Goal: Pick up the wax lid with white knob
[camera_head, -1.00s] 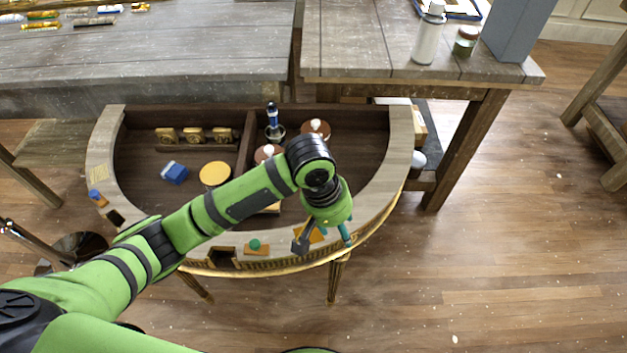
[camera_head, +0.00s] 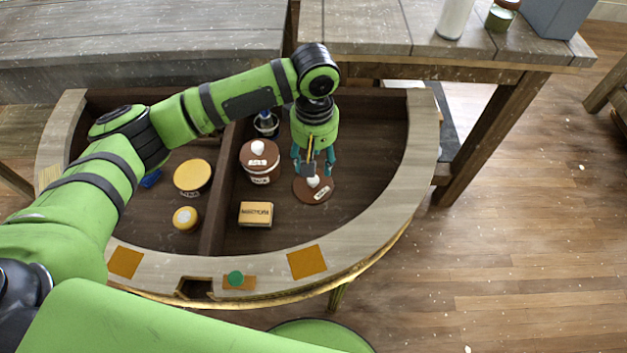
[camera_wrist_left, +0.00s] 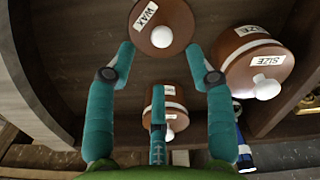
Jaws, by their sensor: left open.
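The wax lid (camera_head: 317,196) is a brown disc with a white knob and a white label. It lies in the right compartment of the curved console; in the left wrist view the lid (camera_wrist_left: 145,42) reads WAX. My left gripper (camera_head: 313,172) is over the lid, pointing down, and partly covers it. In the left wrist view its teal fingers (camera_wrist_left: 163,62) are spread, with the knob ahead between them and nothing held. I cannot tell whether a finger touches the lid. My right gripper is not in view.
A brown jar (camera_head: 260,163) with a white knob stands left of the lid. A SIZE jar (camera_wrist_left: 256,62) and another brown jar (camera_wrist_left: 172,118) show in the wrist view. A small tan box (camera_head: 256,214) sits nearer the front. A divider (camera_head: 215,210) and the curved rim (camera_head: 385,205) bound the compartment.

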